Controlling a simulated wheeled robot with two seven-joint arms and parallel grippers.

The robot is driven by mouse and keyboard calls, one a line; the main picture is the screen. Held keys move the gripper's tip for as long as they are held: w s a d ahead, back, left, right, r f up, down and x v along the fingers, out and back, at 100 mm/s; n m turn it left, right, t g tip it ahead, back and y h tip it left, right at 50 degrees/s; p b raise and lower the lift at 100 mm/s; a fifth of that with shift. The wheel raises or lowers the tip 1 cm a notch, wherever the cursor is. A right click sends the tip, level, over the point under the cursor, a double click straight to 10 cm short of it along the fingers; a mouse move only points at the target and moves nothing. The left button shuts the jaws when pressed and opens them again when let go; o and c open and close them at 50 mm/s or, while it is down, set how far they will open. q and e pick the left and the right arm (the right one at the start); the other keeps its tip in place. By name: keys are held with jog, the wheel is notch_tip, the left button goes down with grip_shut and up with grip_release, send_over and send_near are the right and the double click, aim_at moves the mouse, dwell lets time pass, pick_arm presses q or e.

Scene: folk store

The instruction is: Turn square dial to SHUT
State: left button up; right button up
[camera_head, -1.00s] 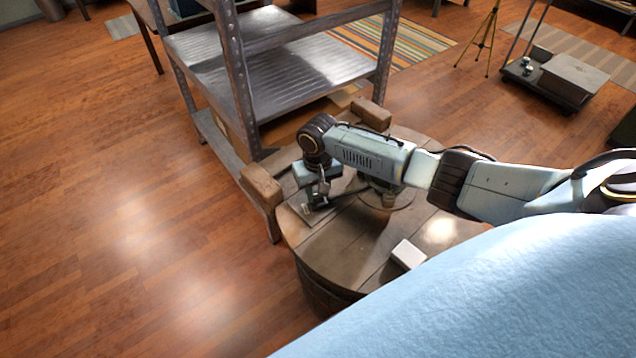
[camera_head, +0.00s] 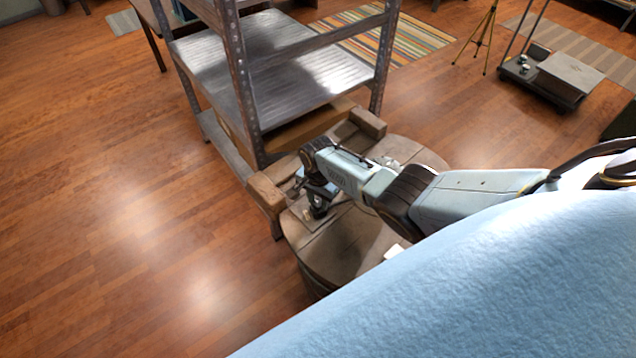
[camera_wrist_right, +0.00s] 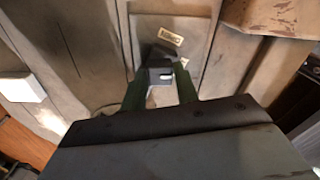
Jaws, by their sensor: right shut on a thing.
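In the right wrist view the square dial (camera_wrist_right: 160,63) is a small dark block on a pale plate (camera_wrist_right: 198,30). A small label (camera_wrist_right: 170,37) lies just beyond it; its lettering is too small to read. My right gripper (camera_wrist_right: 160,75) has its two dark green fingers on either side of the dial, shut on it. In the head view my right gripper (camera_head: 318,208) reaches down onto the round wooden top (camera_head: 345,245), near its left edge, and hides the dial. My left gripper is in neither view.
A metal shelf rack (camera_head: 290,80) stands just behind the round top. Wooden blocks (camera_head: 266,194) rise at the top's edge. A white block (camera_wrist_right: 22,87) lies on the top, mostly covered by my arm in the head view. The wooden floor (camera_head: 120,240) at left is clear.

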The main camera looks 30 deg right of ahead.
aim_at(319, 202)
jog(key=m+p, duration=0.1)
jog(key=m, duration=0.3)
jog(key=shift+d+m, duration=0.1)
jog(key=shift+m, duration=0.3)
jog(key=shift+w, duration=0.1)
dwell(0.3)
jog(key=o, duration=1)
jog(key=shift+c, duration=0.2)
jog(key=shift+r, duration=0.15)
jog(key=shift+r+p, duration=0.3)
jog(key=shift+p, duration=0.2)
notch_tip(319, 202, up, 13)
jog(key=p, duration=0.6)
jog(key=shift+f, duration=0.2)
jog(key=shift+f, duration=0.1)
